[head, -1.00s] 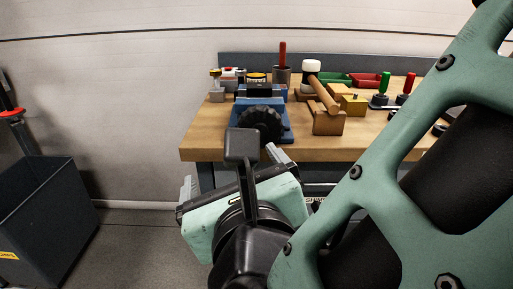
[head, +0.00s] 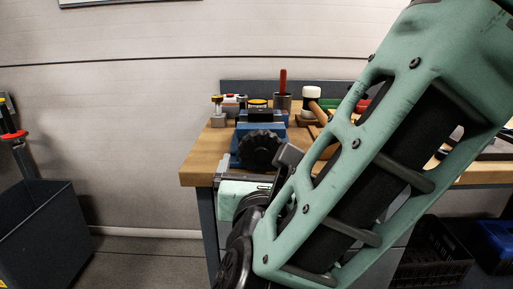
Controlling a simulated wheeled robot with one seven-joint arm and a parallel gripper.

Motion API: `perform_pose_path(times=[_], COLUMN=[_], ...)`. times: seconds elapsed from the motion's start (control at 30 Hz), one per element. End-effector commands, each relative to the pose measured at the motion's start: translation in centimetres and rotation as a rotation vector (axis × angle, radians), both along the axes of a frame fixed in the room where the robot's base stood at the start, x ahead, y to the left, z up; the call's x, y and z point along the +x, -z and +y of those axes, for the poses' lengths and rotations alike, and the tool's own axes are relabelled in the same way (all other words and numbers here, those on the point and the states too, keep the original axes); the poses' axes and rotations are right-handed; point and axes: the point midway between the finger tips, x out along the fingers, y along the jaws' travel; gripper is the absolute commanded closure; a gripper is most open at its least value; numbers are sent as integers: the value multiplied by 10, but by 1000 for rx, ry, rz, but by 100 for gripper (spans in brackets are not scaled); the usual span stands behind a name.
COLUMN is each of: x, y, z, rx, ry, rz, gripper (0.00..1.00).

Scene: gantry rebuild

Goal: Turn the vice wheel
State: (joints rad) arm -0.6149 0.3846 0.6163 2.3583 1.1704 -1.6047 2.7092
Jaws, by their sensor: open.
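The blue vice (head: 262,118) stands on the workbench near its left front corner. Its black vice wheel (head: 259,149) has a knobbly rim and faces me at the bench's front edge. My gripper (head: 246,183) is just below and in front of the wheel, with a visible gap to it. Its grey finger part shows under the bench edge, and it is open with nothing seen between the fingers. My green arm hides much of the gripper and the bench to the right.
The wooden bench top (head: 200,165) holds a mallet (head: 312,100), a red-handled tool in a cup (head: 283,88) and small items behind the vice. A dark bin (head: 45,230) stands at left.

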Motion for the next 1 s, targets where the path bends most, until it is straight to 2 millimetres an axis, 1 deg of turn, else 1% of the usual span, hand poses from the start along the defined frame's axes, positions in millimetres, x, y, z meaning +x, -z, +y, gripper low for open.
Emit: perform_pose_path(times=[0.03,0.1,0.2,0.3,0.47,0.73,0.77,0.8,0.87,0.9,1.0], x=[11,24,39,49,58,59,59,59,59,59,59], y=[-1,-1,0,-1,0,0,0,0,0,0,0], z=[-1,-2,-2,-2,-2,-2,-2,-2,-2,-2,-2], rx=[0,0,-1,0,-2,-1,-1,-1,-1,-1,-1], ry=[4,4,3,1,-1,-1,-1,-1,-1,-1,-1], rz=[1,0,1,0,1,0,0,0,0,0,0], gripper=[3,3,3,3,3,3,9,20,37,48,48])
